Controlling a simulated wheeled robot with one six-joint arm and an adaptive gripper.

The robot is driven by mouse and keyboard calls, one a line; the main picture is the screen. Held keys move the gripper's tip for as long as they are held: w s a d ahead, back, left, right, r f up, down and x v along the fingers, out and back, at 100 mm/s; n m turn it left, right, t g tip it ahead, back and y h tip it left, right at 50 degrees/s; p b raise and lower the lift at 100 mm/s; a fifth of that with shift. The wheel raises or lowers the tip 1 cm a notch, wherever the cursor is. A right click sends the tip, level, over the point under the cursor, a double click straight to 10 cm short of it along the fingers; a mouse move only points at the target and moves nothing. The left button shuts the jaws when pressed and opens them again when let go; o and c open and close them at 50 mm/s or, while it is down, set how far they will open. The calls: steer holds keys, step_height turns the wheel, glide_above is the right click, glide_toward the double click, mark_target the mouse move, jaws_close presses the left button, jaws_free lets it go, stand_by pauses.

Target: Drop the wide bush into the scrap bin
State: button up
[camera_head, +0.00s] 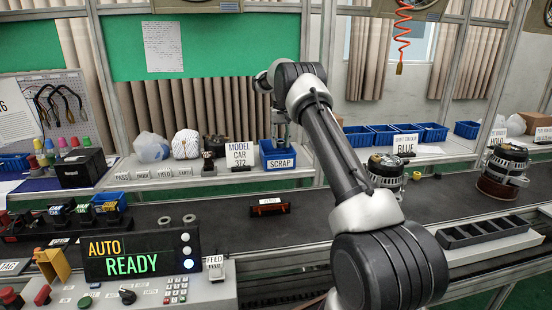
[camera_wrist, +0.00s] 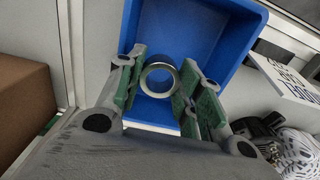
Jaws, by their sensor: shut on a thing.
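The wide bush (camera_wrist: 158,94) is a shiny metal ring, held between the green-padded fingers of my gripper (camera_wrist: 161,82) in the wrist view. The blue scrap bin (camera_wrist: 205,28) lies beneath it, and the bush shows against the bin's inside. In the head view the bin (camera_head: 266,151) stands on the back shelf with a SCRAP label on its front. My gripper (camera_head: 281,132) is right above the bin there, pointing down. The bush cannot be made out in the head view. How high it hangs over the bin floor is hard to tell.
A MODEL CAR sign (camera_head: 240,155) stands left of the bin, with a white ball-shaped coil (camera_head: 186,143) beyond. In the wrist view a brown box (camera_wrist: 25,110) is at left. Two grey rings (camera_head: 177,220) sit near the control panel (camera_head: 140,260).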

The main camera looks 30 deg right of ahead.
steer(key=o, duration=1.2)
steer(key=shift+r, duration=0.1)
step_height(320, 180, up, 12)
steer(key=shift+f, duration=0.1)
